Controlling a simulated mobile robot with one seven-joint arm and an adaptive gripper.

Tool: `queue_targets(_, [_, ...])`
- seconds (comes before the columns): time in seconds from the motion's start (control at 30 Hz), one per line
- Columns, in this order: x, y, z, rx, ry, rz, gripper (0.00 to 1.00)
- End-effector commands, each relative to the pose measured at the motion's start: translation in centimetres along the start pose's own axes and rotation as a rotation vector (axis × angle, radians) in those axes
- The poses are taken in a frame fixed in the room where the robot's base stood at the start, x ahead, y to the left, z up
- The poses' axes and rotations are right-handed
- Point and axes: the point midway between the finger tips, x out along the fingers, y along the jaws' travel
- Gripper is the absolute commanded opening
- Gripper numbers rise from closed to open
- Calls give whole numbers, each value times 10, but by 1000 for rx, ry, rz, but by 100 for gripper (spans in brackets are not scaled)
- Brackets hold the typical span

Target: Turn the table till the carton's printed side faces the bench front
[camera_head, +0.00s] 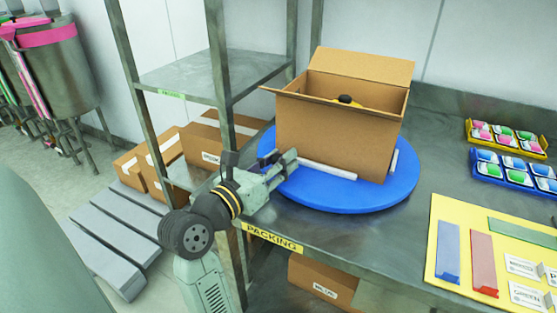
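An open brown carton (335,133) stands upright on a round blue turntable (395,196) on the bench. Its flaps are up or folded out, and a dark and yellow item (346,99) shows inside. The two carton sides turned toward me look plain; no print shows on them, and the far sides are hidden. White strips (328,170) lie along the carton's base on the turntable. My gripper (289,163) is over the turntable's left edge, left of the carton. I cannot tell whether it touches the turntable or whether its fingers are apart.
The grey bench (400,240) has a yellow board (450,205) with coloured strips and cards at the right. Yellow (507,137) and blue (515,172) trays stand behind it. A shelf post (219,60) rises close to my arm at the left. Bench space before the turntable is clear.

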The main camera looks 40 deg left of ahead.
Motion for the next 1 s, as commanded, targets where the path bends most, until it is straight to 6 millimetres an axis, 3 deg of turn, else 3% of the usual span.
queue_targets(0.4, [0,0,0,0,0,0,0])
queue_targets(1.0, [4,2,0,-1,2,-11,0])
